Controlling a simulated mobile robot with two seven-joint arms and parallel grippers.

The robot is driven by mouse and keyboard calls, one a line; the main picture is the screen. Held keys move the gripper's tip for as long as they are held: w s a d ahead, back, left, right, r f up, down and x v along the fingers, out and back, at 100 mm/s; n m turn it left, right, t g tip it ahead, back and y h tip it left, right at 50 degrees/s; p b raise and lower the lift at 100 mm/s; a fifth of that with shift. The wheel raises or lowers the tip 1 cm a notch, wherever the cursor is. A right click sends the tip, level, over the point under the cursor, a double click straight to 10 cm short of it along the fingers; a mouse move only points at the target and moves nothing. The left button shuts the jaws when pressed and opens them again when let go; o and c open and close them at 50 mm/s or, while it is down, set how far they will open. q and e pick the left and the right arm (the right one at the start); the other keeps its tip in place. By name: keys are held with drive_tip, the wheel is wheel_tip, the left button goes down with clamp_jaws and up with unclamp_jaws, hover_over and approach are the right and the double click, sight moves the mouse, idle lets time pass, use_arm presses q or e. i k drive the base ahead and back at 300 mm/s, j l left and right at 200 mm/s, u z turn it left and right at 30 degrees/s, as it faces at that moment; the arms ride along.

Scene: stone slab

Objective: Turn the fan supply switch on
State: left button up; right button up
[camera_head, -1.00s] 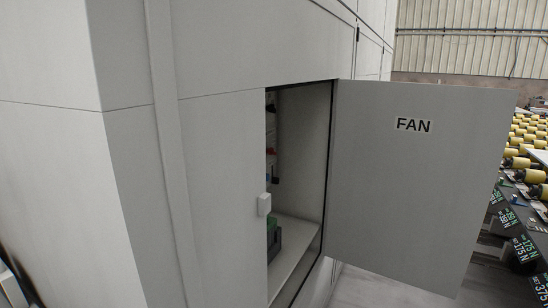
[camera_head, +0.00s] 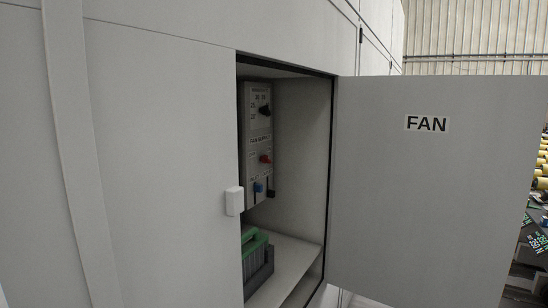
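A grey switch panel (camera_head: 258,145) is mounted on the inside left of the open cabinet. It carries a black knob (camera_head: 265,110) at the top, a red knob (camera_head: 265,159) in the middle and a blue knob (camera_head: 258,188) at the bottom. A label above the red knob seems to mention a fan supply, but the small print is hard to read. The panel is seen at a steep angle, so I cannot tell the switch positions. Neither of my grippers is in view.
The cabinet door marked FAN (camera_head: 430,190) stands open to the right. A small white latch block (camera_head: 234,201) is on the left edge of the opening. A green and grey case (camera_head: 256,257) sits on the cabinet floor. Yellow-topped items (camera_head: 543,170) stand at far right.

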sight(265, 159)
drive_tip(key=i+l, duration=0.35)
drive_tip(key=i+l+u, duration=0.15)
drive_tip(key=i+l, duration=0.25)
drive_tip(key=l, duration=0.15)
drive_tip(key=i+l, duration=0.3)
drive_tip(key=l, duration=0.2)
